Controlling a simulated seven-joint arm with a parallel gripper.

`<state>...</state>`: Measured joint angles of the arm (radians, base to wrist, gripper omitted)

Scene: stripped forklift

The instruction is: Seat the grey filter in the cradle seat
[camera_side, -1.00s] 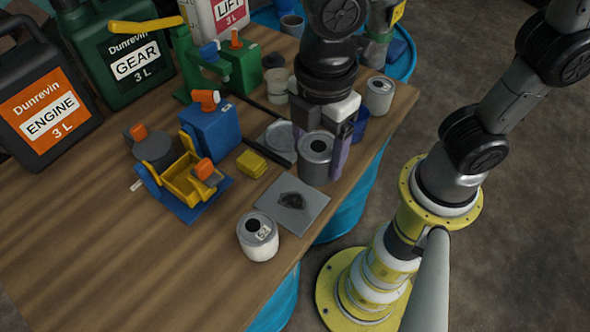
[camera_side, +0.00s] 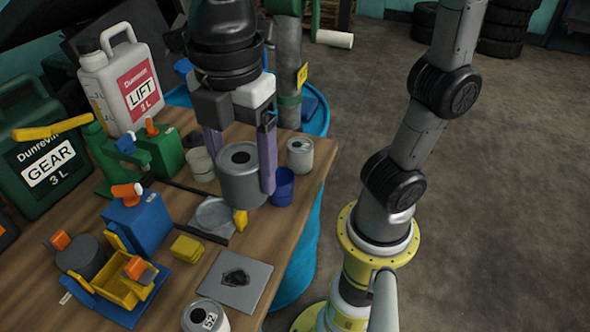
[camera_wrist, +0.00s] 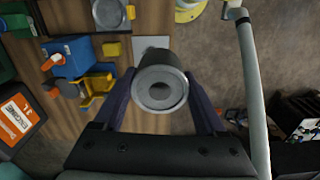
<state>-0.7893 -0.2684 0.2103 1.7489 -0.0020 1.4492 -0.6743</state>
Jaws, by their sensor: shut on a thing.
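The grey filter (camera_side: 240,182), a cylinder with a dark round hole in its top, is upright between the purple fingers of my gripper (camera_side: 243,185). My gripper is shut on it and holds it above the bench. In the wrist view the filter (camera_wrist: 160,92) sits between both fingers. A round grey dish-like seat (camera_side: 212,217) with dark rails and a yellow upright lies just below and left of the filter. A yellow cradle-shaped part (camera_side: 122,290) on a blue base stands further left. I cannot tell for sure which of these is the cradle seat.
A flat grey plate (camera_side: 236,281) with a dark mark and a can labelled 52 (camera_side: 205,318) lie nearer. A blue cup (camera_side: 283,188) and a pale can (camera_side: 300,154) stand right of the filter, near the bench edge.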

